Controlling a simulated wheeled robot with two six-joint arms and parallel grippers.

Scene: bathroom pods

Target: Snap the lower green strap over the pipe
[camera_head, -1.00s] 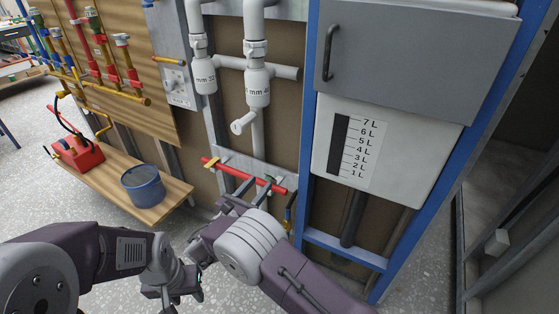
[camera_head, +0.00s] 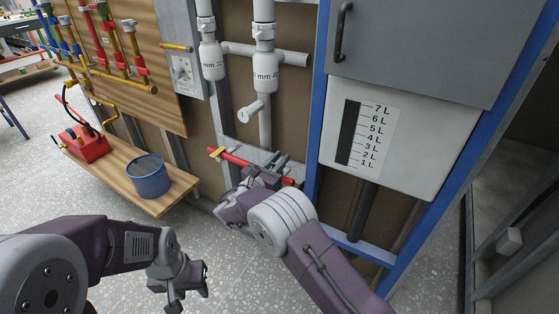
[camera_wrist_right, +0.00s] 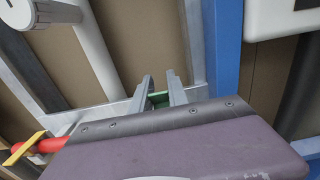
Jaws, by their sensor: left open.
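The red pipe (camera_head: 234,158) runs along a grey rail low on the wall, with a yellow strap (camera_head: 216,152) at its left end. The pipe's left end also shows in the right wrist view (camera_wrist_right: 50,145). A piece of the green strap (camera_wrist_right: 158,99) shows between my right gripper's fingers (camera_wrist_right: 159,82); in the head view the gripper and arm hide it. My right gripper (camera_head: 274,162) is at the right part of the pipe, its fingers apart; I cannot tell whether they touch the strap. My left gripper (camera_head: 192,290) is open and empty, low over the floor.
White drain pipes (camera_head: 264,70) hang above the rail. A blue frame post (camera_head: 318,120) and a white tank (camera_head: 395,150) stand to the right. A wooden bench (camera_head: 120,180) with a blue bucket (camera_head: 148,176) and a red pump (camera_head: 88,146) is at left. Speckled floor lies open in front.

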